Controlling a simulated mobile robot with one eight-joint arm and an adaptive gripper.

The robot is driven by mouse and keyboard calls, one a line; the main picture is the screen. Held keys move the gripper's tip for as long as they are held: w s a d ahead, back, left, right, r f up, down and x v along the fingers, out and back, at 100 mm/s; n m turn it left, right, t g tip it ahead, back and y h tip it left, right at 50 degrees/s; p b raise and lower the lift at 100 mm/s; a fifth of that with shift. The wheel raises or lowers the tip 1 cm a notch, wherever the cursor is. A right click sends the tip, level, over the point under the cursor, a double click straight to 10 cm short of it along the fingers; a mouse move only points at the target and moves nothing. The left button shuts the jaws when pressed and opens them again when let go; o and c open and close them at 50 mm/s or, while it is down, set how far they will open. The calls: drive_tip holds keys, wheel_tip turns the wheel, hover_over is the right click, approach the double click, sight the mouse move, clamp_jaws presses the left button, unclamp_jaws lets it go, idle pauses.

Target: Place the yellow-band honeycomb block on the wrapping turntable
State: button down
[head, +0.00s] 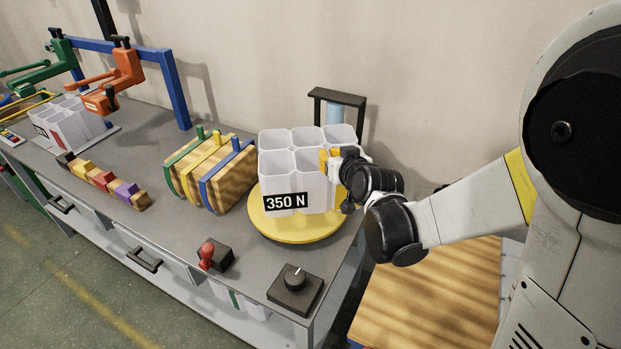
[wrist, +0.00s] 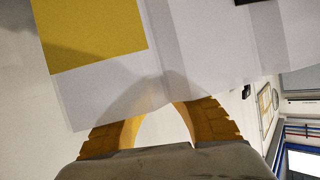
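The white honeycomb block (head: 285,181) with a black "350 N" label stands upright over the round yellow wrapping turntable (head: 290,231). It looks seated on the disc, but a small gap beneath cannot be ruled out. My gripper (head: 336,165) is at the block's right side, against or very near its wall, by a yellow patch. In the wrist view the block (wrist: 110,98) and its yellow band (wrist: 95,38) fill the upper part. There my gripper's orange-yellow fingers (wrist: 162,108) curve towards each other. Their tips are hidden behind the block, so their grip is unclear.
A slatted bundle with coloured straps (head: 211,170) stands left of the turntable. A red-knobbed box (head: 213,255) and a dial box (head: 295,288) sit in front. A dark-framed post (head: 338,101) rises behind. Another honeycomb block (head: 72,125) stands far left beside clamps (head: 120,75).

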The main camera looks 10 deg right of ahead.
sight(314, 169)
drive_tip(key=w+a+f, duration=0.1)
drive_tip(key=w+a+f+b, duration=0.1)
drive_tip(key=a, duration=0.1)
drive_tip(key=shift+w+a+f, duration=0.15)
drive_tip(key=shift+w+f, duration=0.15)
wheel_tip(314, 169, down, 4)
drive_tip(key=b, duration=0.2)
drive_tip(key=shift+b, duration=0.35)
drive_tip(key=shift+r, duration=0.1)
drive_tip(key=c, duration=1.6)
unclamp_jaws()
